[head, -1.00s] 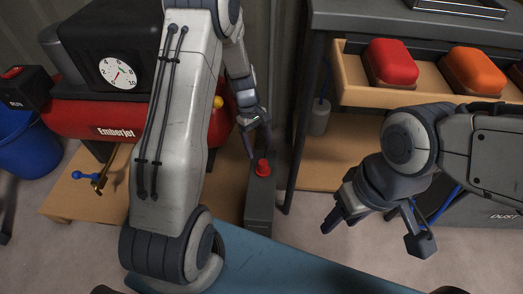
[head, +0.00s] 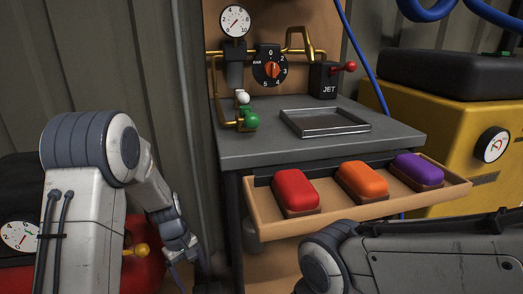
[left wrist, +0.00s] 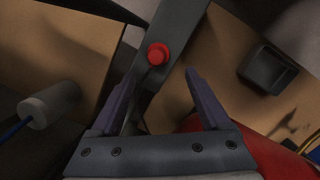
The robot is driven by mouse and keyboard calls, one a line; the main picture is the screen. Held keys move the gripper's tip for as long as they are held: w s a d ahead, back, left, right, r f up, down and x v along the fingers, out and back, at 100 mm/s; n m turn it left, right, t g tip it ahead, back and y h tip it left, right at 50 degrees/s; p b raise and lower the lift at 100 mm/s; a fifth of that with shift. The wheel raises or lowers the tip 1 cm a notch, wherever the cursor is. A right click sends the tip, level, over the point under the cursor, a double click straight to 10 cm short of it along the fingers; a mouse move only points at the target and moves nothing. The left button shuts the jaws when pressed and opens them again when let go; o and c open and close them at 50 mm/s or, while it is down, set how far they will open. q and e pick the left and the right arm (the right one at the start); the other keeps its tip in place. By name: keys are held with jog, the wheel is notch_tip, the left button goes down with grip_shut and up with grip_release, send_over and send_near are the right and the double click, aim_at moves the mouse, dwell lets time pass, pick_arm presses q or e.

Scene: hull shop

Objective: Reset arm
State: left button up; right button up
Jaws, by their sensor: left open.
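My left arm comes in from the left in the head view, with its wrist bent down and the left gripper (head: 186,264) low beside the workbench. In the left wrist view, the left gripper (left wrist: 161,80) is open, its two dark fingers spread with nothing between them. A red round button (left wrist: 158,54) on a narrow grey housing (left wrist: 177,22) shows just beyond the fingertips; whether they touch it I cannot tell. My right arm (head: 430,262) crosses the lower right of the head view; its gripper is out of frame.
A grey workbench (head: 240,150) carries a shallow tray (head: 325,122). Its open drawer (head: 458,192) juts out with red (head: 296,190), orange (head: 362,181) and purple (head: 419,169) blocks. A yellow machine (head: 450,120) is at right.

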pick_arm(q)
jog(key=s+d+r+m+t+p, duration=0.1)
jog(key=s+d+r+m+p, duration=0.3)
jog(key=s+d+r+m, duration=0.6)
jog(key=s+d+r+m+p, duration=0.4)
jog(key=s+d+r+m, duration=0.25)
jog(key=s+r, duration=0.65)
notch_tip(320, 180, up, 37)
jog(key=p, duration=3.7)
jog(key=shift+a+r+y, duration=0.2)
jog(key=shift+a+y, duration=0.15)
jog(key=shift+y, duration=0.05)
jog(key=shift+s+m, duration=0.1)
jog(key=shift+m, duration=0.15)
